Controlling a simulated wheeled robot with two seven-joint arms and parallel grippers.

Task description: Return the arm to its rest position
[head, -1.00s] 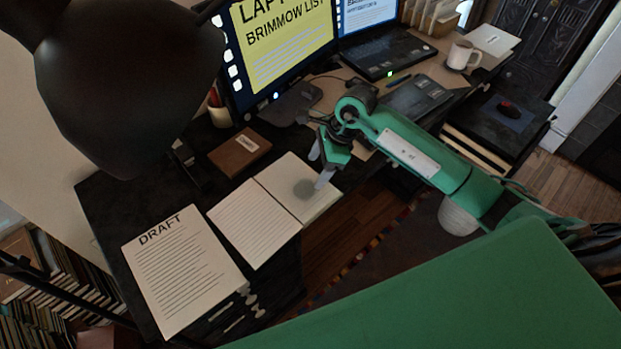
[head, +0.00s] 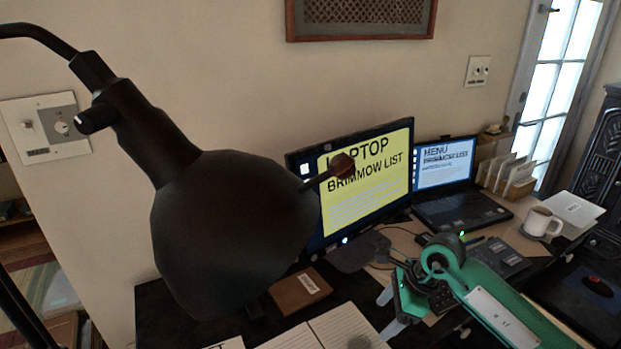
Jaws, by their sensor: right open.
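My right gripper (head: 389,312) shows at the lower middle of the head view, on the green right arm (head: 500,305) that comes in from the lower right. Its two grey fingers are apart with nothing between them. It is over the desk, near the right page of the open notebook (head: 335,330); I cannot tell its exact height. My left gripper and left arm are not in view.
A black lamp (head: 235,230) fills the near left. A monitor (head: 365,185), a laptop (head: 455,205), a white mug (head: 541,222) and a brown book (head: 299,290) stand or lie on the desk. The desk's front part is cut off below.

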